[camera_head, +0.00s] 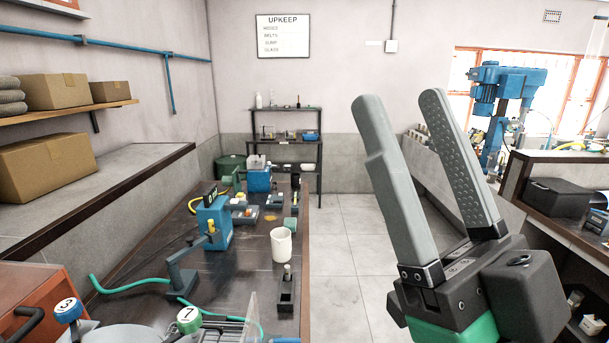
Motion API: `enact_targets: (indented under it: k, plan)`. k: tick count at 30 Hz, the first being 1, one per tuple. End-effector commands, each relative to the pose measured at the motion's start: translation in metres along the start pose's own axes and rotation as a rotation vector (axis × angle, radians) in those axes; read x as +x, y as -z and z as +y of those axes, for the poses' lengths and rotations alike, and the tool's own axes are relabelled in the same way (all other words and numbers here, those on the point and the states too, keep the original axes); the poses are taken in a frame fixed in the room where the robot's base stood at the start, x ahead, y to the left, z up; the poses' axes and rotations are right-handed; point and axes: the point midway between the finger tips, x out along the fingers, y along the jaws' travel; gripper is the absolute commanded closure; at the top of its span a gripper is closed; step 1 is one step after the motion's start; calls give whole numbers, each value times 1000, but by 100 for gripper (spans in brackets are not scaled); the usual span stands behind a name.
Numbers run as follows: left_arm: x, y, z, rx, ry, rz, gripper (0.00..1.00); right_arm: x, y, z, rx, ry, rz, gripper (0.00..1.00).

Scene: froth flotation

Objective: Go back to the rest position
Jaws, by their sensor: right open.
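My right gripper (392,98) is raised in the right half of the head view, close to the camera. Its two grey fingers point up and stand apart with nothing between them. It hangs over the floor aisle, right of the dark bench (245,268), and touches nothing that I can see. My left gripper is not in view.
A white beaker (282,246) stands near the bench's right edge, behind a small dark block (286,291). A blue device (213,222) and a green hose (128,285) are on the bench. A blue machine (505,82) stands at right. The tiled floor (345,235) is clear.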

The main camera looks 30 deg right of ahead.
Motion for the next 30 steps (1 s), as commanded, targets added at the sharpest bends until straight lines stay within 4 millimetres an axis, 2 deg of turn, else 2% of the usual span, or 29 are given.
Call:
enact_targets:
  k: [1, 2, 3, 8, 15, 19, 21, 24, 30]
  plan:
    - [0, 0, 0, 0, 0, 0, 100, -1, -23, -8, 74, 30, -105, 38]
    - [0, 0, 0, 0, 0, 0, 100, -4, -39, -9, 125, 31, -174, 38]
    - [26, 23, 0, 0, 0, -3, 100, 27, -14, -6, 133, 28, -156, 38]
    - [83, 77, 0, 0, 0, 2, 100, 91, 28, -1, 126, 26, -154, 38]
    - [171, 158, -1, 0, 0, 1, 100, 190, 94, 6, 123, 25, -154, 38]
    - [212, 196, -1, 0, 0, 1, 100, 237, 126, 10, 122, 25, -154, 38]
    - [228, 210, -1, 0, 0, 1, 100, 255, 137, 11, 122, 25, -154, 38]
    - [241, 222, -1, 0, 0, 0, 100, 269, 147, 12, 122, 25, -154, 38]
    - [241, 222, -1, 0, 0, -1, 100, 270, 147, 12, 121, 24, -154, 38]
